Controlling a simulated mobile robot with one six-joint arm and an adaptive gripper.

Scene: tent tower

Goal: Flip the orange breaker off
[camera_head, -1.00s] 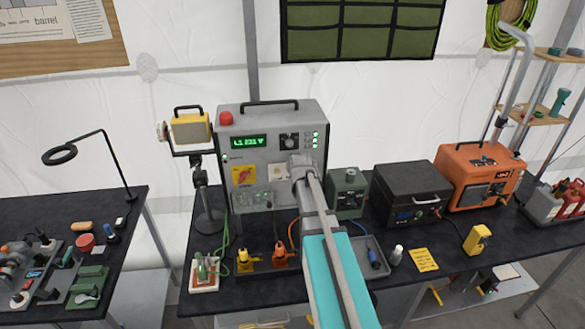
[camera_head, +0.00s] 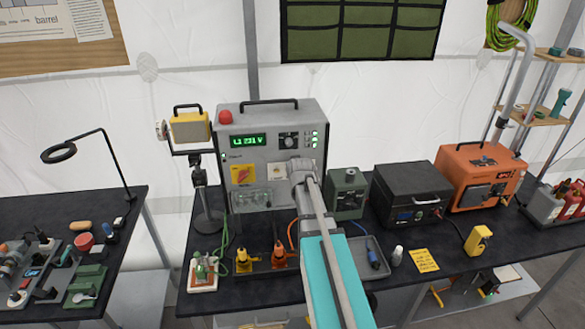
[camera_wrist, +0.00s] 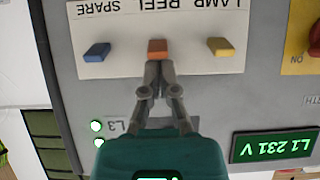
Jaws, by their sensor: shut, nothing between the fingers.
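The orange breaker (camera_wrist: 157,46) is the middle toggle on a white plate (camera_wrist: 120,69) in the wrist view, which sees the panel upside down. A blue toggle (camera_wrist: 97,52) is on its left and a yellow toggle (camera_wrist: 221,46) on its right. My gripper (camera_wrist: 160,65) is shut and empty, its fingertips at the orange toggle's edge; I cannot tell if they touch. In the head view my gripper (camera_head: 291,170) is at the front of the grey power box (camera_head: 232,144), and the orange breaker is hidden there.
A red knob on a yellow plate (camera_head: 242,174) sits beside the breaker plate. Below are orange and yellow plugs (camera_head: 279,255) and cables. A green box (camera_head: 349,195) and black case (camera_head: 412,190) stand right of the arm. A lamp (camera_head: 190,128) stands left.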

